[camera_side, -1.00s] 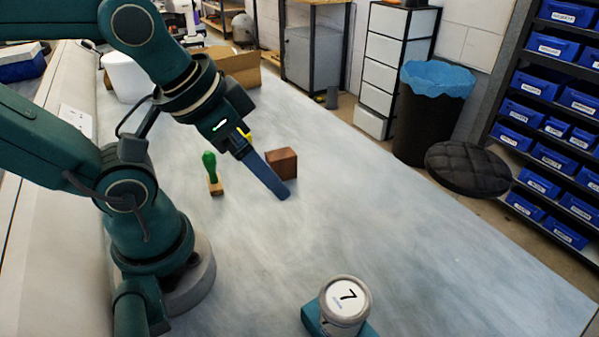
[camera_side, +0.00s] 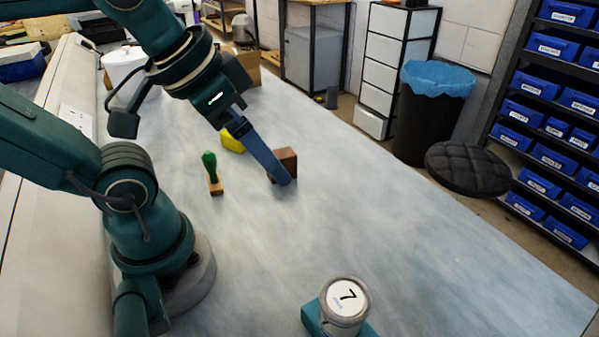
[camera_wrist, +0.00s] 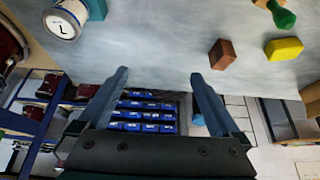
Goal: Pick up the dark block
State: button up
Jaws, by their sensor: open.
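The dark block, a brown cube (camera_side: 288,158), sits on the pale bench. In the side view a blue finger of my gripper (camera_side: 283,182) crosses in front of its left and lower part; whether they touch I cannot tell. In the wrist view the block (camera_wrist: 222,54) lies to the right of both fingers and outside the gap between them. My gripper (camera_wrist: 160,74) is open, and nothing is between its fingers.
A yellow block (camera_side: 233,142) and a green-handled stamp (camera_side: 211,172) stand left of the brown block. A cardboard box (camera_side: 254,76) is behind. The bench to the right is clear.

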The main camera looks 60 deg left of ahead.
jog(key=r, duration=0.2)
jog(key=m+g+y, duration=0.4)
jog(key=m+y, duration=0.9)
jog(key=m, duration=0.6)
send_over(284, 161)
jog(key=d, duration=0.3)
jog(key=shift+m, duration=0.3)
notch_tip(284, 161, down, 16)
jog(key=shift+s+a+r, duration=0.15)
jog(key=shift+r, duration=0.1)
jog(key=shift+f, duration=0.65)
jog(key=shift+x, duration=2.55)
jog(key=shift+r, duration=0.1)
jog(key=c, duration=1.3)
